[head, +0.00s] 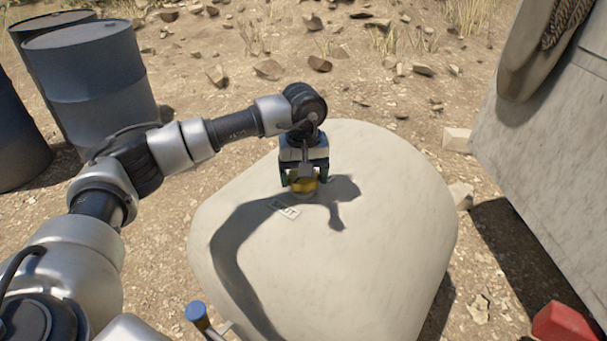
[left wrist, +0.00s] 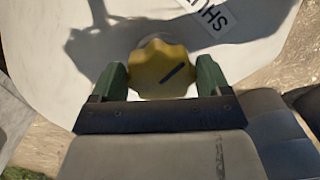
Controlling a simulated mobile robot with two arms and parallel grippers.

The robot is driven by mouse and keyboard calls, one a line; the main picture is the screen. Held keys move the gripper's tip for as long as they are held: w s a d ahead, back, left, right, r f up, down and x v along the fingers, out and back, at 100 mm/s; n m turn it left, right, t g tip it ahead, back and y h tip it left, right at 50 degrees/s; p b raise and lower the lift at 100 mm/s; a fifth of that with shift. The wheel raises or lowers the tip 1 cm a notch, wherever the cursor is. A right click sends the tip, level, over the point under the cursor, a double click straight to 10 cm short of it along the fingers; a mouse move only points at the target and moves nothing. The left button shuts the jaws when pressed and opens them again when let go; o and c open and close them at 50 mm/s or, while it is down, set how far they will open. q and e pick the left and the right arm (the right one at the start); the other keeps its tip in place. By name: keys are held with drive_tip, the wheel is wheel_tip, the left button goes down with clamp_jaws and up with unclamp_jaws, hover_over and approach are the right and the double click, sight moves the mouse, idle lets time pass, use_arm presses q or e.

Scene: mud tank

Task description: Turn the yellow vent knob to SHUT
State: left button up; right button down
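The yellow vent knob (left wrist: 150,70) has a scalloped edge and a dark line that points up and right in the left wrist view. In the head view the knob (head: 304,185) shows low between my fingers on top of the pale tank (head: 400,215). The label also shows in the head view (head: 285,209). My left gripper (head: 304,181) points down, its green fingers against opposite sides of the knob. My right gripper is out of view.
Blue-grey drums (head: 85,80) stand at the left. A large pale slab-sided object (head: 540,150) stands at the right. A blue-capped handle (head: 197,313) is at the tank's near side. A red object (head: 565,323) is at bottom right. The tank top around the knob is clear.

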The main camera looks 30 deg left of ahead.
use_arm(q)
drive_tip(key=shift+o, duration=1.3)
wheel_tip(320, 180, up, 11)
drive_tip(key=shift+p, duration=0.45)
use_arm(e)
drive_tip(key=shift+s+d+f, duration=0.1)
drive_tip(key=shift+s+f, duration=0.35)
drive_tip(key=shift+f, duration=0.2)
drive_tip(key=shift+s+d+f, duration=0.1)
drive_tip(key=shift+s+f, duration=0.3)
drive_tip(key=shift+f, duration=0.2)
use_arm(q)
drive_tip(key=shift+f, duration=0.1)
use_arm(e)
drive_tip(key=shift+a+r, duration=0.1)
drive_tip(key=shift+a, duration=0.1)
